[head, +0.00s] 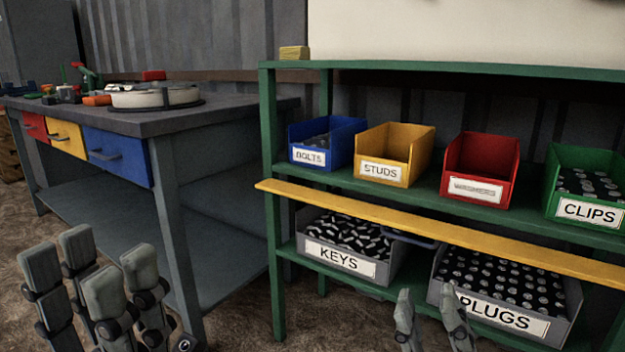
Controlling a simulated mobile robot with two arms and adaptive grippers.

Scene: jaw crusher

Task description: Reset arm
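My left gripper (91,265) is at the bottom left, in front of the grey workbench (215,108). Its grey fingers stand upright and apart, with nothing seen between them. My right gripper (429,308) is at the bottom, in front of the green shelf rack (270,190). Two of its fingertips show, apart, with nothing seen between them; they overlap the left edge of the PLUGS bin (435,290) in the picture. Whether they touch it I cannot tell. The rest of both grippers is cut off by the lower edge.
The rack's upper shelf holds blue BOLTS (345,135), yellow STUDS (420,155), red (505,165) and green CLIPS bins (610,160). The KEYS bin (391,268) is below. A yellow bar (440,228) crosses the front. The bench has drawers and several items on top.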

